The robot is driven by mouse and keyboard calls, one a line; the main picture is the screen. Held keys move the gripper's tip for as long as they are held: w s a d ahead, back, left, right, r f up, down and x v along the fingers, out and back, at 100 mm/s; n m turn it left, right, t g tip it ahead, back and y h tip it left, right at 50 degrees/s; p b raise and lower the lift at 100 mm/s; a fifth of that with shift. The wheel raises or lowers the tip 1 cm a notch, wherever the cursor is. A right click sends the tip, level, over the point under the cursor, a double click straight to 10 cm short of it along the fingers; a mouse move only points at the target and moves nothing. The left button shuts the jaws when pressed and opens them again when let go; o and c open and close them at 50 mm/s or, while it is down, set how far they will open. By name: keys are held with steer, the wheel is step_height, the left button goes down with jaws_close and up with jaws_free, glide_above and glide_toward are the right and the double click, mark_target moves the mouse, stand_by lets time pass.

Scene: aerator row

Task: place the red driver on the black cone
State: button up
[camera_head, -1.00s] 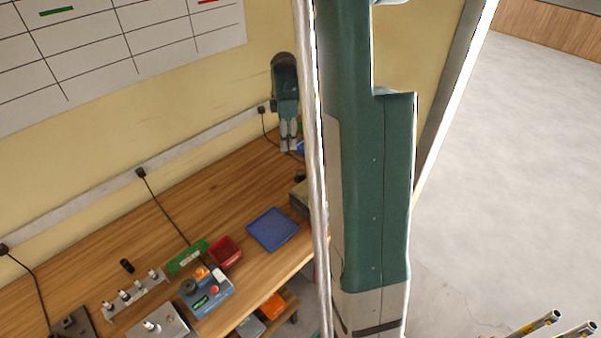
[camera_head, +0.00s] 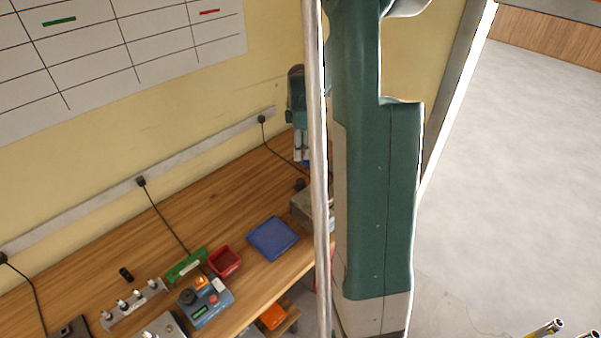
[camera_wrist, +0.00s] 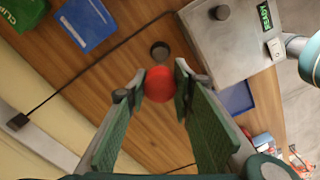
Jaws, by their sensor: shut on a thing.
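In the wrist view, the red driver (camera_wrist: 160,84) shows as a round red end between the fingertips of my gripper (camera_wrist: 159,88). My gripper is shut on it. The rest of the driver is hidden. A dark round thing with a hollow top (camera_wrist: 159,50), seemingly the black cone, stands on the wooden table just beyond the driver in the picture. I see a gap between them there, but cannot tell the height. In the head view, my gripper (camera_head: 298,160) points down over the far end of the table, and a small dark thing (camera_head: 299,184) shows below it.
A grey box with a green READY display (camera_wrist: 235,40) stands close at the right in the wrist view. A blue tray (camera_head: 273,238), a red bin (camera_head: 225,261) and a control box (camera_head: 205,302) sit farther along the table. A black cable runs across the tabletop.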

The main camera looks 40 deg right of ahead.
mark_target(300, 162)
steer(key=shift+f, duration=2.3)
steer(key=shift+f, duration=2.05)
steer(key=shift+f, duration=0.25)
steer(key=o, duration=1)
steer(key=shift+r, duration=0.1)
steer(key=shift+c, duration=0.2)
steer(key=shift+r, duration=0.1)
steer(key=shift+r, duration=6.05)
